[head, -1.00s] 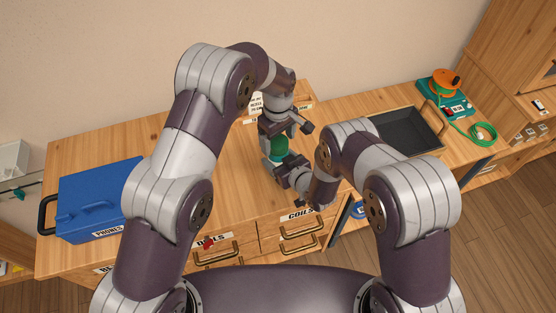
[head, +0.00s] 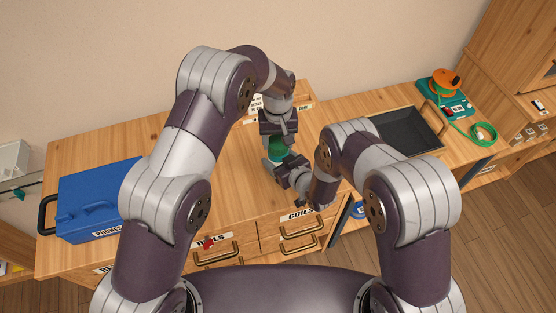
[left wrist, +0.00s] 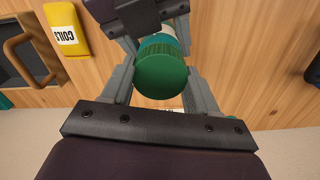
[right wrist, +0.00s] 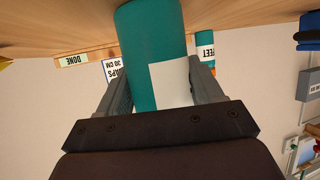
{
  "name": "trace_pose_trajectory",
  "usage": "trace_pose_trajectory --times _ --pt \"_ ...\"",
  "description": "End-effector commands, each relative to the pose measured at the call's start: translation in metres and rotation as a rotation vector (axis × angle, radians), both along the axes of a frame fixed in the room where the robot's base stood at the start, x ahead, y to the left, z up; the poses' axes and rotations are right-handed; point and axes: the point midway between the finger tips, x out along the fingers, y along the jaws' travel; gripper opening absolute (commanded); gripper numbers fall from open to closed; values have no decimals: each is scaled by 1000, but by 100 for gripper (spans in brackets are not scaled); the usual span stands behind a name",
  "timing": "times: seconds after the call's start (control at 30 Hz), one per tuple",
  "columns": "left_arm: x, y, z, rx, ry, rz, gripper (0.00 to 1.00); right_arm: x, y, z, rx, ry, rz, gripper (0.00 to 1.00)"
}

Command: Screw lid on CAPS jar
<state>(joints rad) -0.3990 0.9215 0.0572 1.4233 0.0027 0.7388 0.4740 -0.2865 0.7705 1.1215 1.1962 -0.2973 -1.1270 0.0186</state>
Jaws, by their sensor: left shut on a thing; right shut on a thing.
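The CAPS jar (right wrist: 150,60) is a teal cylinder with a white label. It stands on the wooden counter, and its label text is turned out of sight. The green ridged lid (left wrist: 160,72) sits on top of the jar. My left gripper (head: 277,142) is above the jar, shut on the lid from the top, with one finger on each side in the left wrist view. My right gripper (head: 276,172) is shut around the jar's body from the front right, below the left one. In the head view both grippers mostly hide the jar; a green part shows between them.
A blue PHONES box (head: 100,198) stands at left. A dark tray (head: 405,132) and an orange reel (head: 440,82) with green cord are at right. A yellow COILS box (left wrist: 67,30) shows in the left wrist view. A FEET jar (right wrist: 205,50) stands behind. The counter's left middle is clear.

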Motion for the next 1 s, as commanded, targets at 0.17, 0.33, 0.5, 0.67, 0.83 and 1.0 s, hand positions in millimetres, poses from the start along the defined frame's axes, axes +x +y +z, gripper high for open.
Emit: trace_pose_trajectory --times 0.17,0.33,0.5,0.67,0.83,1.0 --pt "0 0 0 0 1 -250 22 0 0 0 0 -1 0 0" --pt "0 0 0 0 -1 -266 22 0 0 0 1 -1 0 0" --pt "0 0 0 0 -1 -264 82 0 0 0 1 -1 0 0" --pt "0 0 0 0 -1 -263 84 0 0 0 1 -1 0 0" --pt "0 0 1 -1 -1 -262 84 0 0 0 1 -1 0 0" --pt "1 0 17 -1 -2 -262 84 0 0 0 1 -1 0 0"
